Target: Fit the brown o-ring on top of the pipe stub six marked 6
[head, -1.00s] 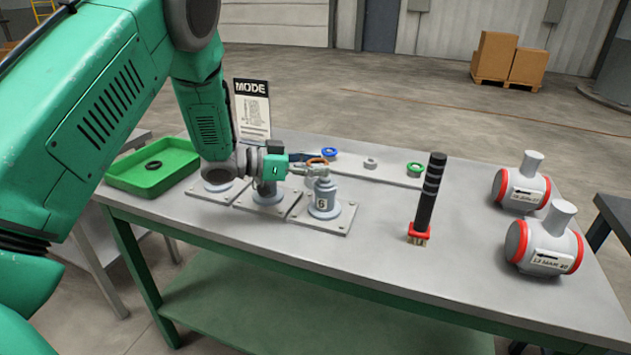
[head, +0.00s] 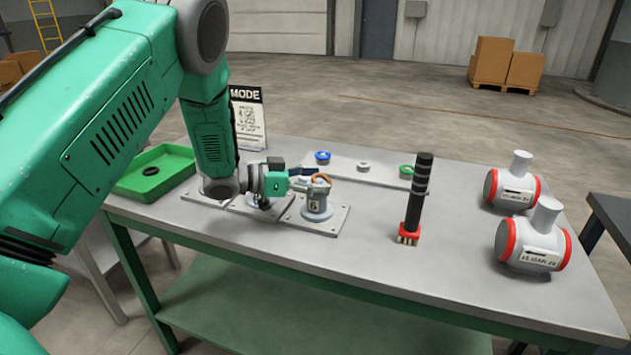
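The pipe stub six (head: 317,208), a grey stub with a "6" label, stands upright on a square plate on the bench. The brown o-ring (head: 321,177) is at the top of this stub, slightly tilted. My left gripper (head: 318,184) reaches in from the left, its fingers shut on the o-ring. The fingers and ring cover the stub's tip, so I cannot tell whether the ring is around it or just above. My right gripper is not in view.
Two more plates lie left of stub six, partly behind my arm. A green tray (head: 120,187) holds a black ring (head: 151,171). A black brush (head: 419,190) stands right; two grey fittings lie farther right.

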